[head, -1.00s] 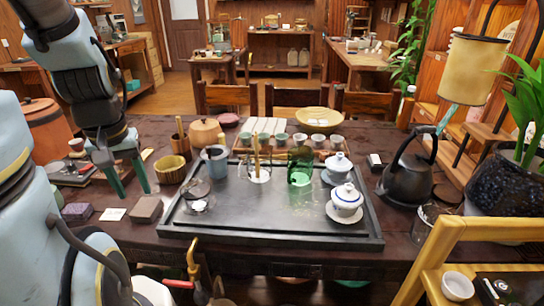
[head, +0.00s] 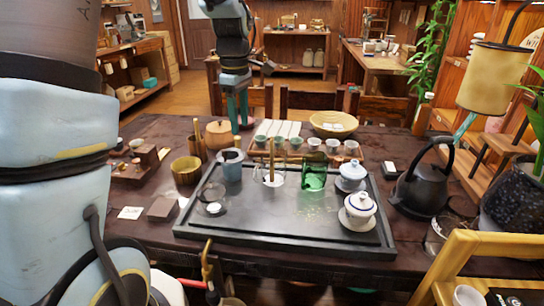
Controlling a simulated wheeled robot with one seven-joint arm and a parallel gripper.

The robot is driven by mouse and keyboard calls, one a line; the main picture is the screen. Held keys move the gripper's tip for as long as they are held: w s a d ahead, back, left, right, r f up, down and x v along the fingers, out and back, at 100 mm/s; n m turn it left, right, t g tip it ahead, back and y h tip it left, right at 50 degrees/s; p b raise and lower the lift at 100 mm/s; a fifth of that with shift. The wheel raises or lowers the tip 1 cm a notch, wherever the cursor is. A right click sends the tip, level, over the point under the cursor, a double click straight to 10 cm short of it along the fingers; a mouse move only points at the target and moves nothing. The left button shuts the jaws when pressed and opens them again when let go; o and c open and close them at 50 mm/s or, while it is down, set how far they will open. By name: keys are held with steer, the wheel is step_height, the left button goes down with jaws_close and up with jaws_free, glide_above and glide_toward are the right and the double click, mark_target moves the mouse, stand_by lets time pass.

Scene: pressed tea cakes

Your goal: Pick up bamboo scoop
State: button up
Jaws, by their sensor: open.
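My gripper (head: 239,125) hangs open and empty over the back of the dark table, its green fingers pointing down. It is beside a round wooden lidded pot (head: 219,134), behind the tea tray (head: 290,225). I cannot tell for sure which piece is the bamboo scoop. A thin upright bamboo-coloured stick (head: 271,158) shows at a clear glass pitcher (head: 270,176) on the tray, to the right of and nearer than my gripper. A slim brown tool holder (head: 197,142) with a stick on top stands left of the pot.
A grey-blue cup (head: 231,168), a green glass (head: 313,173) and white lidded bowls (head: 358,212) stand on the tray. A row of small cups (head: 314,144) lies behind. A black kettle (head: 420,188) stands right. The tray's front middle is clear.

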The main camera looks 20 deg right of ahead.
mark_target(272, 138)
steer(key=d+n, duration=0.1)
steer(key=d, duration=0.1)
steer(key=d+r+n, duration=0.1)
steer(key=d, duration=0.2)
steer(key=d+n, duration=0.1)
steer(key=d, duration=0.2)
steer(key=shift+s+r, duration=0.2)
steer(key=shift+r, duration=0.05)
step_height(272, 138, down, 5)
steer(key=shift+d+f+p, duration=0.1)
steer(key=shift+p, duration=0.55)
steer(key=shift+d+f+p, duration=0.15)
steer(key=shift+f+p, duration=0.9)
steer(key=shift+f, duration=1.6)
steer(key=shift+c, duration=0.4)
jaws_close()
